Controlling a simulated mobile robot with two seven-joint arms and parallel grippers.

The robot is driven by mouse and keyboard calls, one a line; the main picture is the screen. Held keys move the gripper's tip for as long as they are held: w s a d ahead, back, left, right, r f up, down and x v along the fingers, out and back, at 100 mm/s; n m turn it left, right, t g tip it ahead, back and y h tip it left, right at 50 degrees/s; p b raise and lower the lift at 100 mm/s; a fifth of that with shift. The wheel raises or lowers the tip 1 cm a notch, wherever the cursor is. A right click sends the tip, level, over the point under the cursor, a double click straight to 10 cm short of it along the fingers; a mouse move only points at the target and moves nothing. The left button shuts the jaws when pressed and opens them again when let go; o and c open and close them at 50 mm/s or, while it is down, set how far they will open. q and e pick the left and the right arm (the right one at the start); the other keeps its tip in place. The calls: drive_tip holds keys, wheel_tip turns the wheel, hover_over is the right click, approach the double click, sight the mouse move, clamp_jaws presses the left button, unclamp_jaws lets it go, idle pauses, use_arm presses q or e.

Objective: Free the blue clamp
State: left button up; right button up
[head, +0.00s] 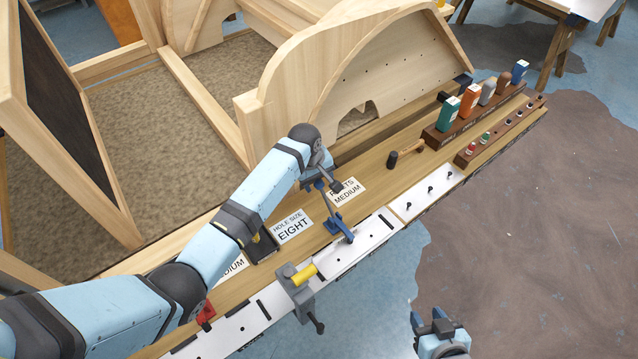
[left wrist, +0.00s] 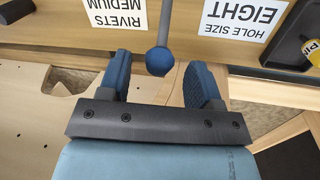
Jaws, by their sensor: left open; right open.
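The blue clamp (head: 337,227) is on the white strip at the bench's front edge, beside the HOLE SIZE EIGHT card. A thin grey rod rises from it toward my left gripper (head: 322,186). In the left wrist view, the grey rod (left wrist: 165,22) ends in a blue ball (left wrist: 159,61). The ball appears between the two open fingers of my left gripper (left wrist: 158,82), with a gap visible on each side. The clamp's lower part is outside that view. My right gripper (head: 434,326) is open and empty over the floor at the bottom right, apart from the bench.
A grey and yellow clamp (head: 300,284) stands left of the blue one. A hammer (head: 405,153) and a rack of colored boxes (head: 470,112) lie farther right. The curved wooden bodyframe (head: 340,62) rises behind the bench. Floor in front is clear.

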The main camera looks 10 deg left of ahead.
use_arm(q)
drive_tip(key=shift+w+d+f, duration=0.1)
drive_tip(key=shift+d+f, duration=0.05)
drive_tip(key=shift+f, duration=0.55)
drive_tip(key=shift+w+d+f, duration=0.1)
drive_tip(key=shift+f, duration=0.6)
drive_tip(key=shift+c, duration=0.4)
clamp_jaws()
